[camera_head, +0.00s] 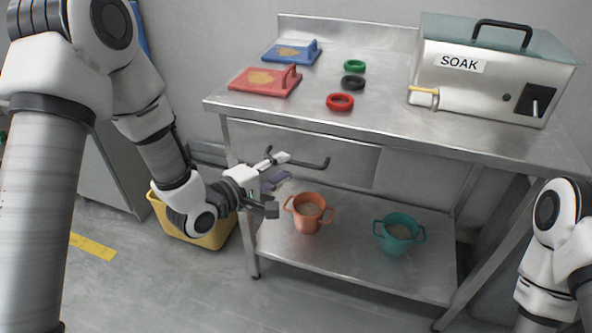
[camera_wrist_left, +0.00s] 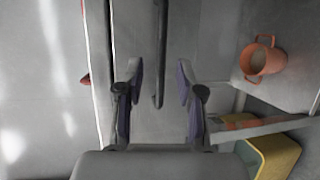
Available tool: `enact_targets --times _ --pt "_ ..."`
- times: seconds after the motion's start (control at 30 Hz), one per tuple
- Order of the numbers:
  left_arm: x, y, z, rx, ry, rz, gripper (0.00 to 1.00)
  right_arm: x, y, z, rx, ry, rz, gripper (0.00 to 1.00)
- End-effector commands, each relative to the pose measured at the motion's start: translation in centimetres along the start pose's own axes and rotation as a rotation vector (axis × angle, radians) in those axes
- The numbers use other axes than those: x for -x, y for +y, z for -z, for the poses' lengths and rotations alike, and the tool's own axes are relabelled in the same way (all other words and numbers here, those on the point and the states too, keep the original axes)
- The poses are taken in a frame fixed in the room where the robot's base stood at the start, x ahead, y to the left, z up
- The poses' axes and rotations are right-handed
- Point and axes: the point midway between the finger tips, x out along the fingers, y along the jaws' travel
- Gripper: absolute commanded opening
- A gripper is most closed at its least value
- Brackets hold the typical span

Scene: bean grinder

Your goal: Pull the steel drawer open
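The steel drawer (camera_head: 350,160) is a flat grey front under the tabletop and looks shut, flush with the table's front. Its dark bar handle (camera_head: 312,165) runs sideways across it, partly hidden by my left gripper (camera_head: 275,184). That gripper is open and empty, in front of the drawer's left part. In the left wrist view the handle (camera_wrist_left: 161,50) shows between the two spread fingers of the gripper (camera_wrist_left: 160,85), against the drawer front (camera_wrist_left: 185,45). I cannot tell whether a finger touches it. My right arm shows at the lower right, but its gripper is out of view.
On the steel table (camera_head: 390,120) are a blue board (camera_head: 291,52), a red board (camera_head: 264,81), several rings and a SOAK machine (camera_head: 490,75). The lower shelf holds an orange cup (camera_head: 308,214) and a teal cup (camera_head: 398,236). A yellow bin (camera_head: 212,236) stands left.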

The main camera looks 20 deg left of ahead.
Motion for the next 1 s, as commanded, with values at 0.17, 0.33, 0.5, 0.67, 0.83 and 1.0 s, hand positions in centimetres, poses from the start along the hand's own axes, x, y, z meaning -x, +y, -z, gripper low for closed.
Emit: enact_targets --times 0.17,0.33,0.5,0.67,0.83,1.0 --pt "-3.5 -0.2 0.0 -0.004 0.0 0.001 0.37 -0.6 0.0 0.0 0.0 -0.001 0.0 0.4" --pt "-4.9 -0.1 0.0 -0.001 0.0 0.002 0.37 -0.7 0.0 0.0 0.0 -0.001 0.0 0.4" --pt "-4.9 -0.1 0.0 0.0 0.001 0.003 0.37 -0.7 0.0 0.0 0.0 -0.001 0.0 0.4" --pt "-4.9 -0.1 0.0 0.0 0.001 0.003 0.0 -0.7 0.0 0.0 0.0 -0.001 0.0 0.4" --pt "-4.9 -0.1 0.0 0.0 0.001 0.003 0.0 -0.7 0.0 0.0 0.0 -0.001 0.0 0.4" --pt "-4.9 -0.1 0.0 0.0 0.001 0.003 0.0 -0.6 0.0 0.0 0.0 -0.001 0.0 0.4"
